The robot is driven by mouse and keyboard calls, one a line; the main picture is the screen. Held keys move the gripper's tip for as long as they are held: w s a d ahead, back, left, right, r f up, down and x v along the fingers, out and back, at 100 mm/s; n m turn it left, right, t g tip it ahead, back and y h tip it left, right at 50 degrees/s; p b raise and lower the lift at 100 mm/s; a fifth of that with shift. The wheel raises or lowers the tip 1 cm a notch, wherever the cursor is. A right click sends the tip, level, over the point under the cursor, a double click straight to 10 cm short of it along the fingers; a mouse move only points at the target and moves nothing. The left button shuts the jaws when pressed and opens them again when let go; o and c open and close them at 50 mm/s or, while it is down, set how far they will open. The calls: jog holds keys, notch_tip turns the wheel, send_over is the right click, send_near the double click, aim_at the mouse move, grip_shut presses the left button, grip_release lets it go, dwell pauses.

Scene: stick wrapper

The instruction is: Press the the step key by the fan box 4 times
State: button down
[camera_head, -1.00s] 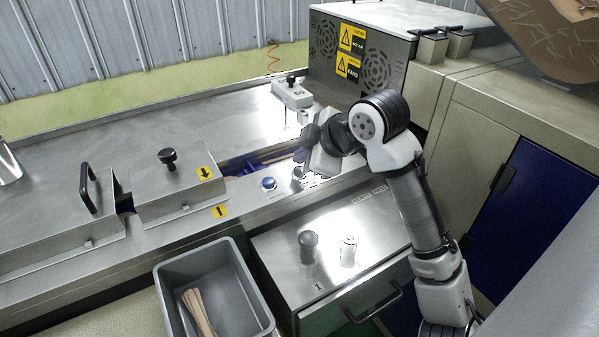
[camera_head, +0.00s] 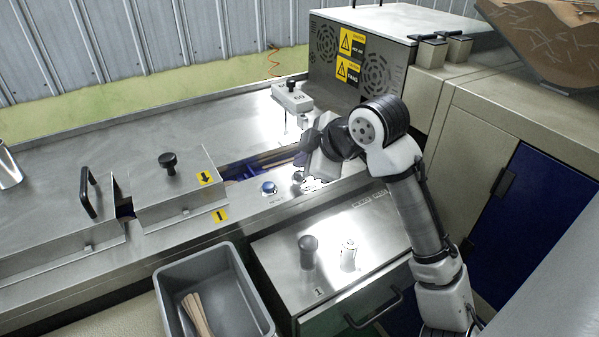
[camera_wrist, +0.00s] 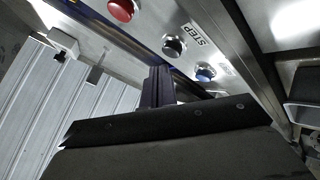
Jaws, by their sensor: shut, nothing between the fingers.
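The step key is a dark round button in a silver ring (camera_wrist: 174,46), next to a STEP label (camera_wrist: 196,33) in the wrist view. My gripper (camera_head: 303,180) is shut and empty, tilted down over the button strip in front of the fan box (camera_head: 325,65). In the wrist view its dark fingers (camera_wrist: 158,75) end just short of the step key in the picture; I cannot tell whether they touch it.
A blue button (camera_head: 269,187) sits left of my gripper; it also shows in the wrist view (camera_wrist: 205,72). A red button (camera_wrist: 122,9) lies on the step key's other side. A grey bin (camera_head: 232,272) with sticks stands in front. A slot runs behind the buttons.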

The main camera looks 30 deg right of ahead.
dwell(0.8)
jog(key=shift+f+b, duration=0.45)
jog(key=shift+f+b, duration=0.4)
jog(key=shift+f, duration=0.1)
dwell(0.5)
jog(key=shift+r, duration=0.15)
jog(key=shift+r+p, duration=0.7)
jog(key=shift+r, duration=0.1)
jog(key=shift+r+p, duration=1.9)
jog(key=shift+r, duration=0.65)
dwell(0.7)
